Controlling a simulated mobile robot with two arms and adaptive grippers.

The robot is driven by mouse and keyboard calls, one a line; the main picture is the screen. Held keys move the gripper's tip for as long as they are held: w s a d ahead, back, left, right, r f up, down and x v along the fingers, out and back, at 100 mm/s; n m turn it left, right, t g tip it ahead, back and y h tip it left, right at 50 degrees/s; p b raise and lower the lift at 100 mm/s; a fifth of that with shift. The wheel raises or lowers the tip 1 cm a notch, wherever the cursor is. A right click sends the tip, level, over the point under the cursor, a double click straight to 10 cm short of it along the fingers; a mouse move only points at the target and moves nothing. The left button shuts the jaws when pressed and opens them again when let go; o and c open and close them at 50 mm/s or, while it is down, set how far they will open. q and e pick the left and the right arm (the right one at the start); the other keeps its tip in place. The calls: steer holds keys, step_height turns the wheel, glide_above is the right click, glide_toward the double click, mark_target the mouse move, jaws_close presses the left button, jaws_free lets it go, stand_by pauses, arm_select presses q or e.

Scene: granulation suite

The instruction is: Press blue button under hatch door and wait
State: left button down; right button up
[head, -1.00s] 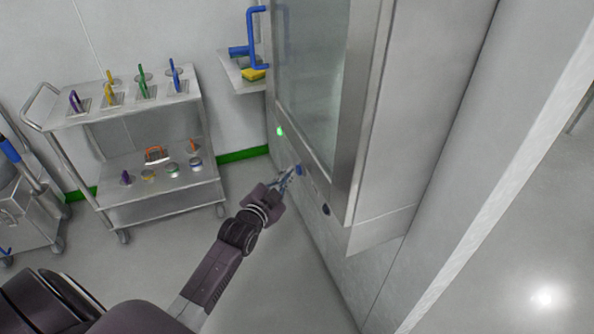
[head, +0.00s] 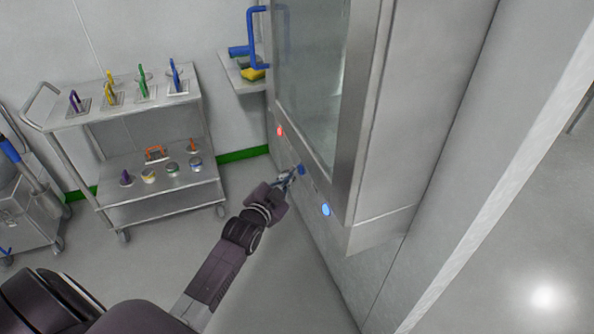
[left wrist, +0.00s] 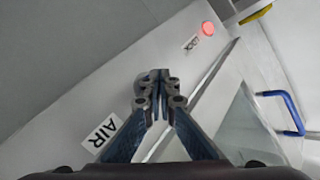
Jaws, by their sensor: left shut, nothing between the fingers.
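The hatch door (head: 309,80) is a shut glass pane in a steel frame. On the panel under it are a small blue button (head: 301,170) and a brightly lit blue round light or button (head: 325,209) lower right. My left gripper (head: 290,175) is shut and empty, its tips at or very near the small blue button; contact cannot be told. In the left wrist view the shut fingertips (left wrist: 158,78) point at the panel between a "LOCK" label (left wrist: 191,43) and an "AIR" label (left wrist: 103,130). My right gripper is not in view.
A red light (head: 280,131) glows at the panel's left end and in the left wrist view (left wrist: 208,28). A steel cart (head: 140,113) with coloured-handled items stands at left. A wall shelf (head: 243,84) holds blue and yellow tools. The floor between is clear.

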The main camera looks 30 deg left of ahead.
arm_select(q)
steer(key=shift+s+a+p, duration=0.35)
steer(key=shift+s+a, duration=0.2)
steer(key=shift+s, duration=0.15)
steer(key=shift+s+a+p, duration=0.85)
steer(key=shift+s+a, duration=0.75)
steer(key=shift+s, duration=0.3)
